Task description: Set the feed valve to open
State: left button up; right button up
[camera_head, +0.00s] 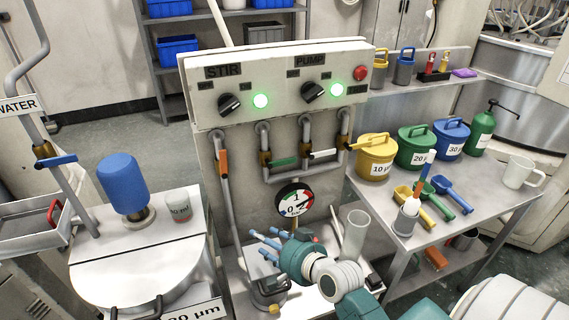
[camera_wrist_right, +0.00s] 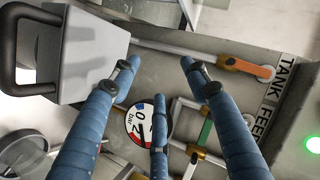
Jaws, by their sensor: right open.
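The valves sit on pipes below the control panel. In the right wrist view, a FEED label (camera_wrist_right: 262,125) lies near the green-handled valve (camera_wrist_right: 205,132) and a TANK label (camera_wrist_right: 285,75) near the orange-handled one (camera_wrist_right: 250,70). In the head view the green handle (camera_head: 285,163) lies crosswise to its vertical pipe, and the orange handle (camera_head: 223,163) lies along its pipe. My right gripper (camera_head: 266,243) is open and empty, below the valves and apart from them. Its spread blue fingers (camera_wrist_right: 158,78) show in the wrist view. My left gripper is out of view.
White (camera_head: 323,154) and yellow (camera_head: 362,146) handles are right of the green one. A pressure gauge (camera_head: 294,199) hangs below the pipes. A clear cylinder (camera_head: 355,235) stands beside my right arm. The control panel (camera_head: 280,85) juts out above; a table (camera_head: 455,215) with buckets stands right.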

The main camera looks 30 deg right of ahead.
jog(key=w+d+r+m+t+h, duration=0.2)
jog(key=w+d+r+m+t, duration=0.15)
jog(key=w+d+m, duration=0.2)
jog(key=m+t+h, duration=0.1)
jog(key=m+h, duration=0.3)
jog(key=m, duration=0.2)
send_near(287, 164)
jog(key=p+x, duration=0.1)
jog(key=x, duration=0.7)
jog(key=shift+w+d, duration=0.1)
jog(key=shift+w, duration=0.25)
jog(key=shift+x, duration=0.85)
grip_shut()
